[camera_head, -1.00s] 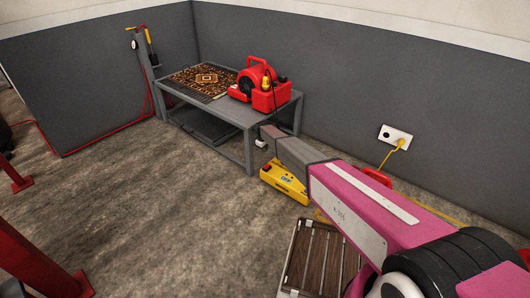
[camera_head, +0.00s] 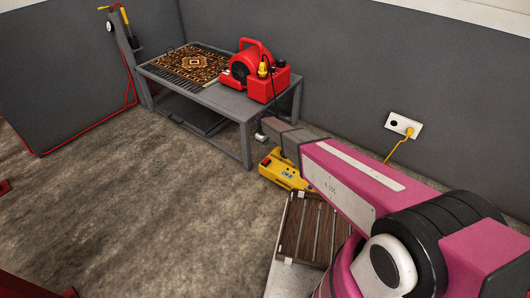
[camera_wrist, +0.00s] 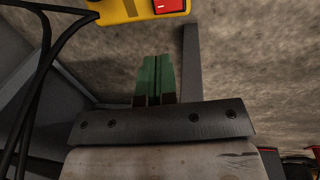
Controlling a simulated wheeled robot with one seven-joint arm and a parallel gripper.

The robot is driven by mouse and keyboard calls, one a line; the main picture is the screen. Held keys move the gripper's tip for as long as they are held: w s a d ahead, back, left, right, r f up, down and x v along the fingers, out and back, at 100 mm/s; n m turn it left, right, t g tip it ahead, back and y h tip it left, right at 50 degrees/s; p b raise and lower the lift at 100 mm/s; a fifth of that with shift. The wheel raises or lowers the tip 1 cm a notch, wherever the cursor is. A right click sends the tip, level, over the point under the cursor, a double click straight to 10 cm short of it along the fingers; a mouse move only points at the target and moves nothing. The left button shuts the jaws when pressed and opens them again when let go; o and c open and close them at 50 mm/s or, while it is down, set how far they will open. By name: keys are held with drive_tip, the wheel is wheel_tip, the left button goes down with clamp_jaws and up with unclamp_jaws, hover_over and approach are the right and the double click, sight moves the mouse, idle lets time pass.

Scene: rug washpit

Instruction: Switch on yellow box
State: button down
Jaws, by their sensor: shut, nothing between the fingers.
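The yellow box (camera_head: 281,171) lies on the floor by the near right leg of the grey table, partly behind my arm. It has a small label on top, too small to read surely. In the wrist view the yellow box (camera_wrist: 128,9) is cut off by the top edge, and its red rocker switch (camera_wrist: 168,5) with a white mark shows there. My gripper (camera_wrist: 156,60) has green fingertips pressed together with nothing between them. They sit below the box in that picture, apart from the switch. In the head view my arm hides the fingers.
The grey table (camera_head: 240,108) holds a patterned rug (camera_head: 195,68) and a red blower (camera_head: 250,70). Black cables (camera_wrist: 45,80) hang at the wrist view's left. A wooden slatted rack (camera_head: 310,230) lies nearby. Floor at left is clear.

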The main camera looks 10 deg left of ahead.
idle(0.3)
approach(267, 159)
drive_tip(key=f, duration=0.5)
drive_tip(key=w+f, duration=0.1)
drive_tip(key=f, duration=0.1)
drive_tip(key=shift+w+d+f, duration=0.1)
drive_tip(key=shift+d+f, duration=0.15)
drive_tip(key=shift+d, duration=0.05)
drive_tip(key=shift+w+f, duration=0.2)
drive_tip(key=shift+f, duration=0.05)
drive_tip(key=shift+s, duration=0.2)
